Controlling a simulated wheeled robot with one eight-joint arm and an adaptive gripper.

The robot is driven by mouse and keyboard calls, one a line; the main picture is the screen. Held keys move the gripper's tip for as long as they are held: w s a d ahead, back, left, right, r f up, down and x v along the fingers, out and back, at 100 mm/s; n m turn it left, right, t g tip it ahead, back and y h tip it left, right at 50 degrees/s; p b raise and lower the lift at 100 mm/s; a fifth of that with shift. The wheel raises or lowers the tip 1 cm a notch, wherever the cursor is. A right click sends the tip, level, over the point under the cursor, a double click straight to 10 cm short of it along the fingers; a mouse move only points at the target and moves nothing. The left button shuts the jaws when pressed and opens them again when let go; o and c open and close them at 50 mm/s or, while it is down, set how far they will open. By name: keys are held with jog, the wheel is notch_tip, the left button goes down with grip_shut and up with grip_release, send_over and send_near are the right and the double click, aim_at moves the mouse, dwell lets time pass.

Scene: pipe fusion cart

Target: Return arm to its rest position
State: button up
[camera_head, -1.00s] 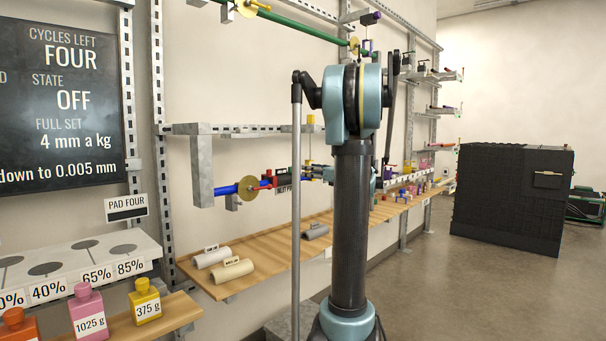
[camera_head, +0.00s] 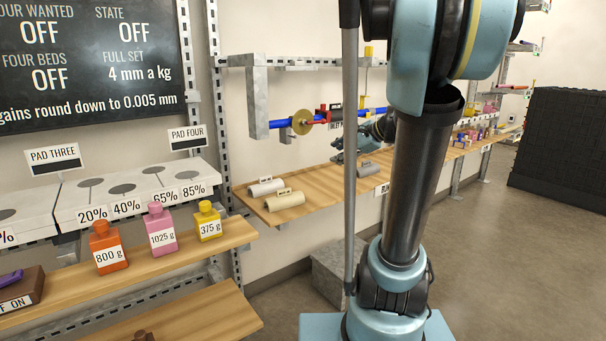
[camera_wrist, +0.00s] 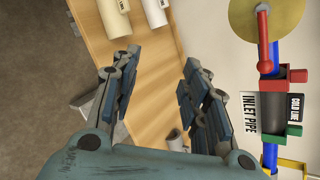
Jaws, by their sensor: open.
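My gripper (camera_head: 343,148) shows in the head view beside my dark arm column, in front of the wall above the wooden shelf (camera_head: 330,179). My arm hides part of its wrist. In the wrist view, my gripper (camera_wrist: 160,64) has its two fingers spread apart, with bare shelf wood between them and nothing held. The blue inlet pipe (camera_head: 284,125) with a brass disc and red handle is near it in the head view. In the wrist view, the "INLET PIPE" label (camera_wrist: 247,113) is to the right of the fingers, apart from them.
Orange (camera_head: 107,249), pink (camera_head: 161,231) and yellow (camera_head: 208,222) weights stand at left below a white pad row. A black cabinet (camera_head: 562,150) stands at right. The floor between shelf and cabinet looks clear.

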jog(key=s+f+n+g+h, duration=0.2)
jog(key=s+f+n, duration=0.25)
jog(key=s, duration=0.35)
jog(key=s+f+n+g+h, duration=0.1)
jog(key=s+f+n+h, duration=0.1)
jog(key=s+f+n, duration=0.35)
jog(key=s+d+f+n+g+h, duration=0.2)
jog(key=s+d+f+n+h, duration=0.2)
jog(key=s+f, duration=0.6)
jog(key=s+d+n, duration=0.2)
jog(key=s, duration=0.1)
jog(key=shift+s, duration=0.35)
jog(key=shift+a, duration=0.1)
jog(key=shift+w+f, duration=0.25)
jog(key=shift+w, duration=0.15)
jog(key=shift+c, duration=0.9)
